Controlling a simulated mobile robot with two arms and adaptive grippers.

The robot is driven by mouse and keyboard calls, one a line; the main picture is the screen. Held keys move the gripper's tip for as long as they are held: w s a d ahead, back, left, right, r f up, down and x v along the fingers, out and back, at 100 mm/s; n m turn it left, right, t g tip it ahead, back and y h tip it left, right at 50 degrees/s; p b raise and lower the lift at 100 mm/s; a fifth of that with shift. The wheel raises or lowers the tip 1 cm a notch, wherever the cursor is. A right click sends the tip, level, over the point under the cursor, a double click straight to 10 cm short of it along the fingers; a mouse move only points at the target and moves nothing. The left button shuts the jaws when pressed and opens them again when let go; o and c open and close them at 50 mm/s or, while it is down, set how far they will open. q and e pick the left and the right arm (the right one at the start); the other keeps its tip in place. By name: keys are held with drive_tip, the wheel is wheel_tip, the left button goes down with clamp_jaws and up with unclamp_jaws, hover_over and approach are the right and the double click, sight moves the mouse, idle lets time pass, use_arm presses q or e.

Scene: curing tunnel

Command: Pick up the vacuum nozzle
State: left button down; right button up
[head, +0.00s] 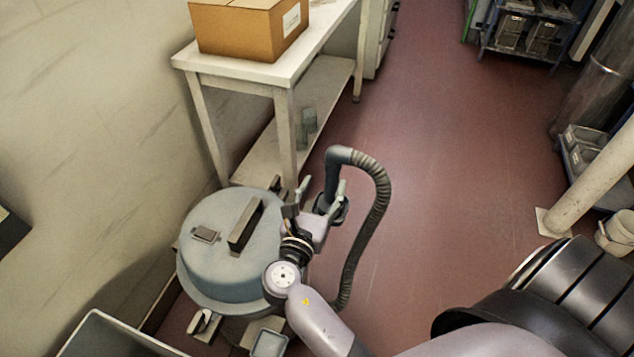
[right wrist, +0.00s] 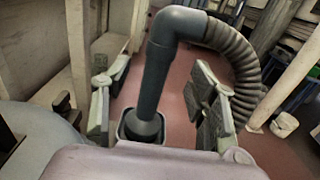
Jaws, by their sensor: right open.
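The vacuum nozzle (head: 333,172) is a dark grey-blue tube, bent at the top into a ribbed hose (head: 379,205). It stands upright, its lower end in a dark square holder beside the round grey vacuum (head: 208,262). My right gripper (head: 322,190) is open at the nozzle, with one finger on each side. In the right wrist view the nozzle (right wrist: 152,85) rises between the open fingers, with visible gaps on both sides. The holder (right wrist: 128,128) shows partly above my gripper's body. My left gripper is not in view.
A white table (head: 262,70) with a cardboard box (head: 240,32) stands behind the vacuum, along the wall. A grey bin (head: 105,335) is at lower left. A pale post (head: 590,185) and shelves stand at right. The red floor (head: 450,150) between is clear.

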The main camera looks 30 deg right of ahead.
sight(329, 193)
drive_tip(key=shift+w+r, duration=0.1)
drive_tip(key=shift+w, duration=0.1)
drive_tip(key=f, duration=0.1)
drive_tip(key=f+b, duration=0.1)
drive_tip(key=f, duration=0.1)
drive_tip(key=f+b, duration=0.1)
drive_tip(key=f, duration=0.1)
drive_tip(key=shift+s, duration=0.25)
drive_tip(key=f, duration=0.1)
drive_tip(key=b, duration=0.1)
drive_tip(key=f, duration=0.1)
drive_tip(key=shift+w+d+f, duration=0.3)
drive_tip(key=shift+d, duration=0.05)
drive_tip(key=shift+w+d, duration=0.35)
drive_tip(key=shift+d, duration=0.1)
drive_tip(key=b+x, duration=0.1)
drive_tip(key=x, duration=0.4)
drive_tip(key=shift+w+d, duration=0.2)
drive_tip(key=shift+d, duration=0.05)
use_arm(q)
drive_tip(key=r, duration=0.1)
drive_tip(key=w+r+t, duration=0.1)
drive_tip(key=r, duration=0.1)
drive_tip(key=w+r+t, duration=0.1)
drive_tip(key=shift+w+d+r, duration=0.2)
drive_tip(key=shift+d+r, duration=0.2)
use_arm(e)
drive_tip(key=shift+r, duration=0.1)
clamp_jaws()
